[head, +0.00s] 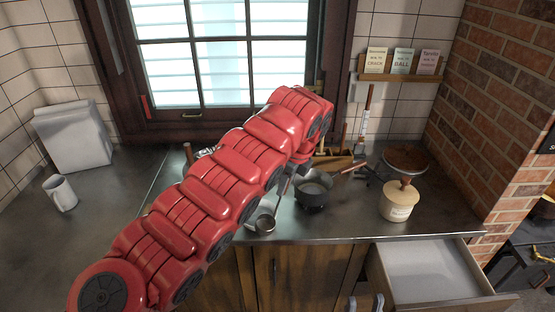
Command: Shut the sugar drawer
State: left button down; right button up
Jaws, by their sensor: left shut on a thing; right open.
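An open drawer (478,268) sticks out below the counter at the lower right. Its inside looks white and smooth, and I cannot tell whether that is sugar or a bare floor. My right gripper (365,303) shows at the bottom edge as two grey fingertips, apart and empty, just left of the drawer. My red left arm crosses the middle of the view. My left gripper (288,178) is mostly hidden behind it and is shut on what looks like the handle of a ladle (265,223). The ladle's bowl hangs near the counter's front edge.
A dark saucepan (312,193) stands on the counter (330,222) beside the ladle. A white mug (61,194) and a pale bag (73,138) stand at left.

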aim_at(439, 275)
jog(key=i, duration=1.15)
